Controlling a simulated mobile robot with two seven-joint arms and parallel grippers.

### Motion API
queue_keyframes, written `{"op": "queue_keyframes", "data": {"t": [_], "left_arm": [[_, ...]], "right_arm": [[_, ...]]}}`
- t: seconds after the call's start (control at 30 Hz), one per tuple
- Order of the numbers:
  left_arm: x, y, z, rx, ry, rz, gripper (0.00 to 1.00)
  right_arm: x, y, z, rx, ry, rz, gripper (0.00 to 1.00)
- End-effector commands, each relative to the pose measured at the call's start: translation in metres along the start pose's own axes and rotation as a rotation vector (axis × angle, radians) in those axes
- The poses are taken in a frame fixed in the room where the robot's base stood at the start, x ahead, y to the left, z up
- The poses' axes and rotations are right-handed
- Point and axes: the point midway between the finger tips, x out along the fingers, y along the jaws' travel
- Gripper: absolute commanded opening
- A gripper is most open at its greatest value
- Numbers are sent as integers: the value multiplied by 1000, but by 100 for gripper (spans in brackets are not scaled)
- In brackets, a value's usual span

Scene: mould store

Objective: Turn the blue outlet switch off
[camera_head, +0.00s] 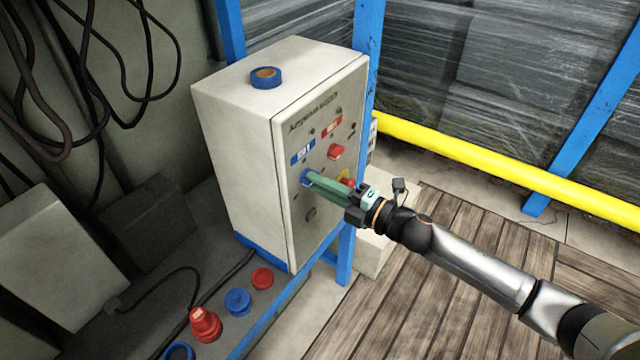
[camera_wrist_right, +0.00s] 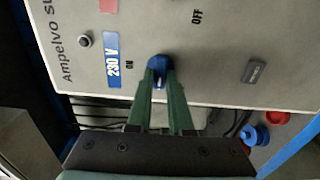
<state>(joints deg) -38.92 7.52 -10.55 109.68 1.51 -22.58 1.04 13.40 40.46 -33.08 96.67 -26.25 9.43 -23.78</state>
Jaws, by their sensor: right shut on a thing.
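The blue outlet switch (camera_wrist_right: 157,70) sits on the front panel of a cream box (camera_head: 232,150), near the blue 230 V label (camera_wrist_right: 113,60). The words ON and OFF are printed on the panel near the switch. In the head view only a little of the switch (camera_head: 305,177) shows past my fingers. My right gripper (camera_wrist_right: 158,84) has its green fingers at the sides of the switch and is shut on it; it also shows in the head view (camera_head: 312,180). My left gripper is in neither view.
A red switch (camera_head: 337,151) and a red label (camera_head: 331,126) are on the same panel. A blue tape roll (camera_head: 266,77) lies on top of the box. Red and blue plugs (camera_head: 237,301) lie below. A yellow rail (camera_head: 480,160) runs at the right.

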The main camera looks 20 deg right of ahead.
Motion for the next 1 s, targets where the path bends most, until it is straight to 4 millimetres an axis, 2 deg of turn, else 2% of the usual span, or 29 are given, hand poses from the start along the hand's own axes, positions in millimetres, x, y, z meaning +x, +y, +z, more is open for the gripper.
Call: {"op": "queue_keyframes", "data": {"t": [0.23,0.27,0.5,0.83,1.0], "left_arm": [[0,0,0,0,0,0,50],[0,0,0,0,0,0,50],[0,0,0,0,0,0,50],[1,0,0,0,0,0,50],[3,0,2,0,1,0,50]], "right_arm": [[0,0,-1,-4,2,-1,0],[0,0,-1,-4,2,-1,22],[0,0,0,-2,1,-1,49],[-4,-1,0,-1,0,-1,49],[-23,-3,0,-1,0,-4,49]]}}
